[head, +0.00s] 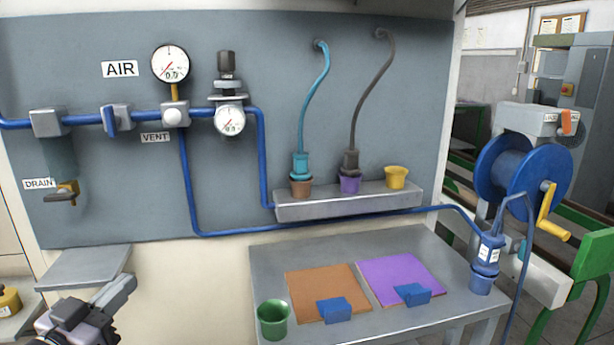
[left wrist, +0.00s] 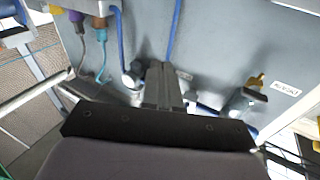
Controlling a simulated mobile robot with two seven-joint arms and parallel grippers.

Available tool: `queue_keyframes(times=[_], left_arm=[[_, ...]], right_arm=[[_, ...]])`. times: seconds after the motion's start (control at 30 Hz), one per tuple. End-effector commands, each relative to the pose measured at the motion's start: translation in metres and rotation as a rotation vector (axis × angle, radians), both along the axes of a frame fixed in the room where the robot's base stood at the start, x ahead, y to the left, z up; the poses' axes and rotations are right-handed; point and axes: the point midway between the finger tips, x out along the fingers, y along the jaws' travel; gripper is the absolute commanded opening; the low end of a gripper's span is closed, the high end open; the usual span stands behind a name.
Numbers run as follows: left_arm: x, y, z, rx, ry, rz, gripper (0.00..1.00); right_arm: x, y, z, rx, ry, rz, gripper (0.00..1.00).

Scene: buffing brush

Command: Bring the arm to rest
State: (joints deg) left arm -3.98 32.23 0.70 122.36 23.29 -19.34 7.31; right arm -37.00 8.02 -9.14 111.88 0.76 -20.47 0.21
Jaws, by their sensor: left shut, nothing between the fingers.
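My left gripper (head: 128,282) shows at the lower left of the head view, in front of the lower part of the wall, below the DRAIN valve (head: 66,193). Its fingers are together and hold nothing. In the left wrist view the closed fingers (left wrist: 165,72) point towards the grey panel, with the drain valve (left wrist: 243,97) to their right. The gripper is apart from the panel and the table. My right gripper is in neither view.
The grey panel (head: 270,60) carries blue pipes, valves and gauges. A shelf (head: 350,206) holds brown, purple and yellow cups. The table (head: 395,242) bears a green cup (head: 273,318) and orange and purple mats. A blue hose reel (head: 510,172) stands at right.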

Motion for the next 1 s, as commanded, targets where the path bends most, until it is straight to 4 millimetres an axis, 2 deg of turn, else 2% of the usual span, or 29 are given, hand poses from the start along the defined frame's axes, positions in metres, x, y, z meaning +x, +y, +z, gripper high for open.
queue_keyframes(times=[0.03, 0.13, 0.2, 0.3, 0.4, 0.5, 0.6, 0.7, 1.0], left_arm=[[-0.009, -0.006, -0.041, -0.003, 0.089, 0.015, 0.0], [-0.035, -0.02, -0.113, 0.011, 0.238, 0.039, 0.0], [-0.06, -0.032, -0.158, 0.023, 0.34, 0.05, 0.0], [-0.102, -0.051, -0.214, 0.044, 0.476, 0.057, 0.0], [-0.142, -0.069, -0.253, 0.063, 0.585, 0.056, 0.0], [-0.173, -0.083, -0.278, 0.077, 0.66, 0.052, 0.0], [-0.191, -0.09, -0.291, 0.086, 0.702, 0.049, 0.0], [-0.197, -0.093, -0.295, 0.091, 0.716, 0.048, 0.0], [-0.197, -0.093, -0.295, 0.092, 0.714, 0.047, 0.0]], right_arm=[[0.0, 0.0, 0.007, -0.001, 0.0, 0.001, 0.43], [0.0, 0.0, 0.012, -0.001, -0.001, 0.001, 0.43], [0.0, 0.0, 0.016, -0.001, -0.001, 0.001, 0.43], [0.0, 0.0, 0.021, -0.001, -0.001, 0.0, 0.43], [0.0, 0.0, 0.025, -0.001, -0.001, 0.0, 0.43], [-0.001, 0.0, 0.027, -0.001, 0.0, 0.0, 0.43], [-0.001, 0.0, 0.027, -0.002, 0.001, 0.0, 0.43], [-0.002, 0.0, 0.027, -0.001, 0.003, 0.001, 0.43], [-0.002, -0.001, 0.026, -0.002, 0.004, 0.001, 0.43]])
